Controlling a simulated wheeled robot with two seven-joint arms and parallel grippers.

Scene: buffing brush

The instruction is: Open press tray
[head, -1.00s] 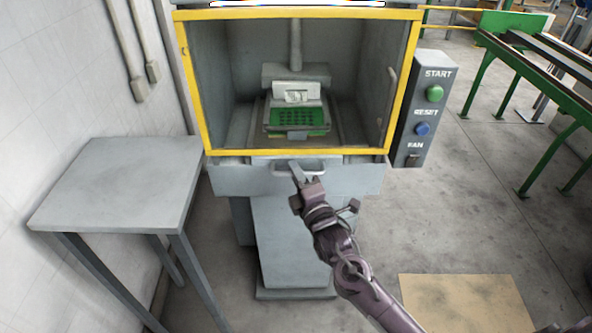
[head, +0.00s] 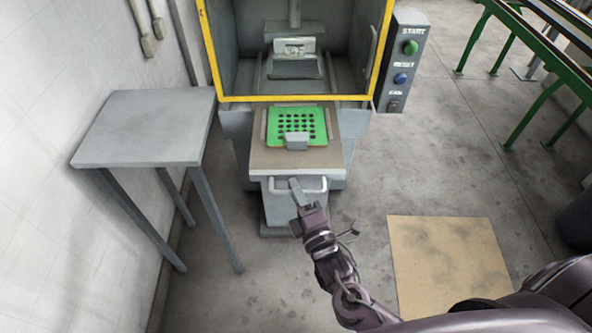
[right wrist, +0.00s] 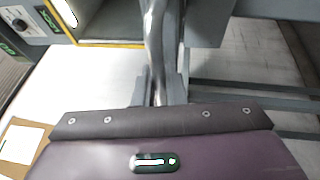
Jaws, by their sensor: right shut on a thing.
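The press tray (head: 262,160) is pulled out of the front of the yellow-framed press (head: 212,60). A green plate with several dark holes (head: 284,114) lies on it, with a small grey block at its front edge. My right gripper (head: 296,186) is shut on the tray's handle (head: 316,185) at the tray's front. In the right wrist view the handle bar (right wrist: 154,50) runs between the fingers (right wrist: 160,92). The left gripper is not in view.
A grey side table (head: 150,130) stands empty at the left by the wall. A control box (head: 404,62) with green and blue buttons is on the press's right side. A tan mat (head: 448,262) lies on the floor at the right. Green rails (head: 530,90) stand farther right.

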